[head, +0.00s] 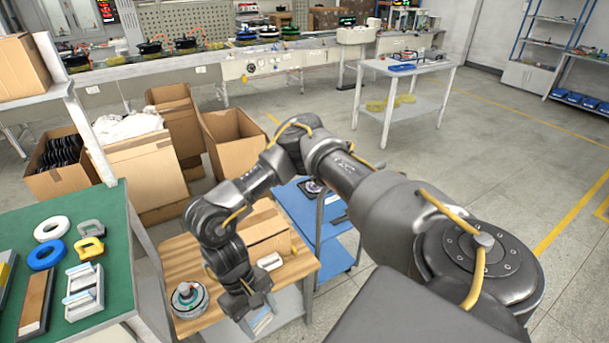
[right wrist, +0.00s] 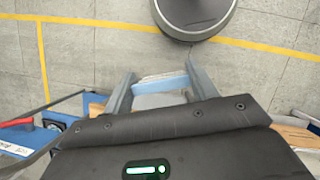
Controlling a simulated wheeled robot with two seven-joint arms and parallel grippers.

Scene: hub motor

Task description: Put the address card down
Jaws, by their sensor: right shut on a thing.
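My right gripper (head: 256,312) is above the front edge of a small wooden-topped table (head: 180,250) in the head view. It is shut on the address card (head: 262,323), a thin white and light-blue piece that shows just below the fingers. In the right wrist view the card (right wrist: 162,78) spans the gap between the two fingertips of the right gripper (right wrist: 160,88). Whether the card touches the table cannot be told. Most of its face is hidden. My left gripper is not in view.
A round hub motor (head: 189,299) sits on the wooden table, left of my gripper. A cardboard box (head: 262,232) and a small white item (head: 270,261) are behind it. A blue cart (head: 327,212) stands to the right. A green-topped bench (head: 115,215) with parts is at left.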

